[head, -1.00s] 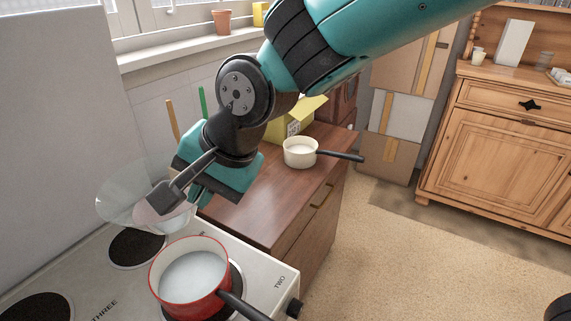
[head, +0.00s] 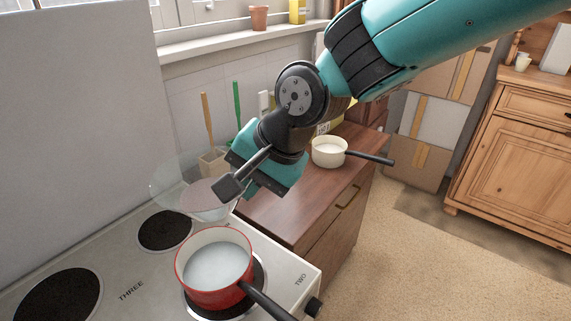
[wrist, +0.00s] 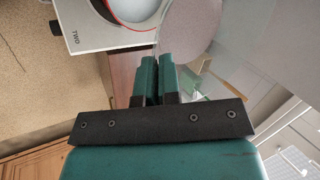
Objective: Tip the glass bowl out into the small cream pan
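The clear glass bowl (head: 165,182) hangs above the stove's back right in the head view, with a flat pinkish content (head: 205,197) low in it. It looks roughly upright, and its see-through edges are hard to make out. In the wrist view the bowl (wrist: 235,50) fills the upper right. My gripper (wrist: 159,66) has its two teal fingers almost together at the bowl's near side, apparently pinching its rim; the contact is unclear. The small cream pan (head: 327,158) stands on the brown cabinet, right of and beyond my gripper, its black handle pointing right. Its inside looks whitish.
A red pan (head: 206,293) with pale content stands on the stove (head: 150,275), just in front of the bowl. The brown cabinet top (head: 290,222) is clear in front. A utensil holder (head: 211,162) stands behind my gripper. Open floor lies right.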

